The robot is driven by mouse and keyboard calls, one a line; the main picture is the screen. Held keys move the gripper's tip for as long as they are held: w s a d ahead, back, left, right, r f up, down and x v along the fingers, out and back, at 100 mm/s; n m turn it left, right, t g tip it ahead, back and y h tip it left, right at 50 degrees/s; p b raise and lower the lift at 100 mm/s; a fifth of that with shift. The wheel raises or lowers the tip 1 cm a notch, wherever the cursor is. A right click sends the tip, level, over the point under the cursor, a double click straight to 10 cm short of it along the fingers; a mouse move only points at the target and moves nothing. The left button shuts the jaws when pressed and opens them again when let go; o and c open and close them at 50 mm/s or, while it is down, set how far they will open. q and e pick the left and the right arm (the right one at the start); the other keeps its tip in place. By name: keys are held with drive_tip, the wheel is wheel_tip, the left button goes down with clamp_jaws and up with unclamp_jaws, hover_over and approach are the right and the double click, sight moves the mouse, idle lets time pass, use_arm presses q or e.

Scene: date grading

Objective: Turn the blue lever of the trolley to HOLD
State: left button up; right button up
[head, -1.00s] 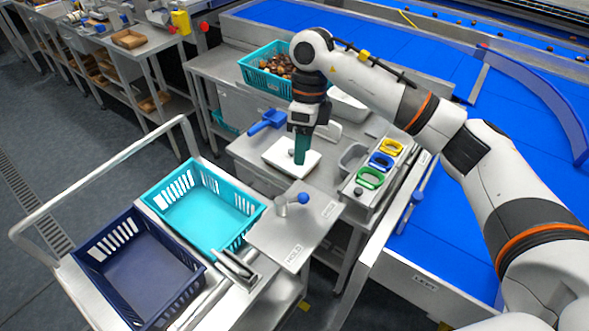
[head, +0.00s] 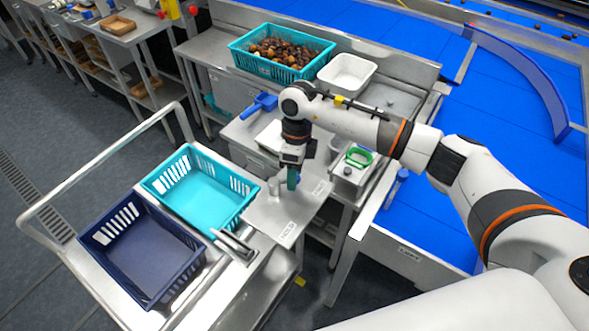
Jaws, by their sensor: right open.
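The trolley's lever stands on a grey metal plate (head: 262,222) at the trolley's right end. Its silver pivot (head: 272,186) shows, but its blue knob is mostly hidden by my right gripper (head: 293,180). The HOLD label (head: 288,231) is at the plate's near edge, and a second label (head: 319,187) is at its right edge, too small to read. My right gripper points down with open jaws at the knob's place; I cannot tell whether it touches. My left gripper is not in view.
On the trolley (head: 128,304) sit a turquoise crate (head: 244,190) and a navy crate (head: 190,268), both empty. Behind are a teal crate of dates (head: 250,66), a white tub (head: 347,75) and a blue scoop (head: 262,103). A blue conveyor (head: 500,135) fills the right.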

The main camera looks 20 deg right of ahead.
drive_tip(key=c, duration=1)
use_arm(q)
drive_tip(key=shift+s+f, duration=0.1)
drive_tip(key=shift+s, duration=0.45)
